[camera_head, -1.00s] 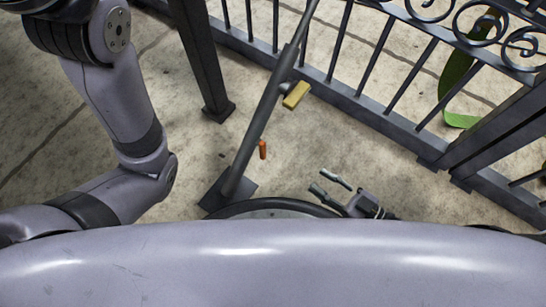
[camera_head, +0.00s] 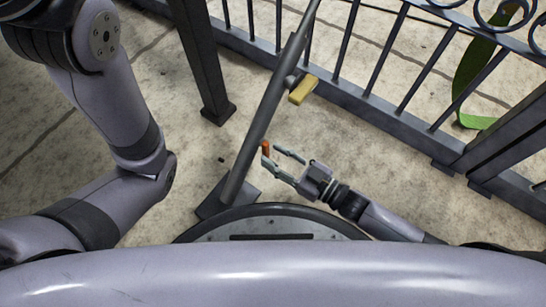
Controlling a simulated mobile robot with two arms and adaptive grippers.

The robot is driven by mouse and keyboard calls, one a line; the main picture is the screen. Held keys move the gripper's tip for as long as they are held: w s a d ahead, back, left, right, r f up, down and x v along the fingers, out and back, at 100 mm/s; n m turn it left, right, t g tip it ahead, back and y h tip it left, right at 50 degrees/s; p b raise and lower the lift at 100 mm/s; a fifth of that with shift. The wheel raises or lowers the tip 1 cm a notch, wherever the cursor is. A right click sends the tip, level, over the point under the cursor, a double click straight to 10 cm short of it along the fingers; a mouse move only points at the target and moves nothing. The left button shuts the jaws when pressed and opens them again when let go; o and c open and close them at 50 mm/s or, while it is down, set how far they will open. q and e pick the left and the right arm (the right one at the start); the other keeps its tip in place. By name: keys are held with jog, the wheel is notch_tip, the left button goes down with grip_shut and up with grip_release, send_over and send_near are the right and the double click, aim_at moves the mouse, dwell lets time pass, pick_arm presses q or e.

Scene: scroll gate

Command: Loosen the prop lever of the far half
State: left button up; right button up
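A dark slanting prop pole (camera_head: 272,98) runs from a square foot plate (camera_head: 212,203) on the ground up past the gate (camera_head: 385,115). A small orange lever (camera_head: 265,150) stands out from the lower part of the pole. A yellow block-like handle (camera_head: 302,90) sticks out from a joint higher up. My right gripper (camera_head: 271,155) is open, its two fingertips apart and right at the orange lever. I cannot tell whether the lever lies between the fingers or touches them. My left arm shows at the left, but its gripper is not in view.
A dark gate post (camera_head: 204,65) stands left of the pole. Barred gate panels with scrollwork run across the back, and a thick rail (camera_head: 505,130) crosses at the right. A green strip (camera_head: 470,85) shows behind the bars.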

jog(key=shift+w+a, duration=0.35)
jog(key=shift+a, duration=0.15)
jog(key=shift+c, duration=0.5)
grip_shut()
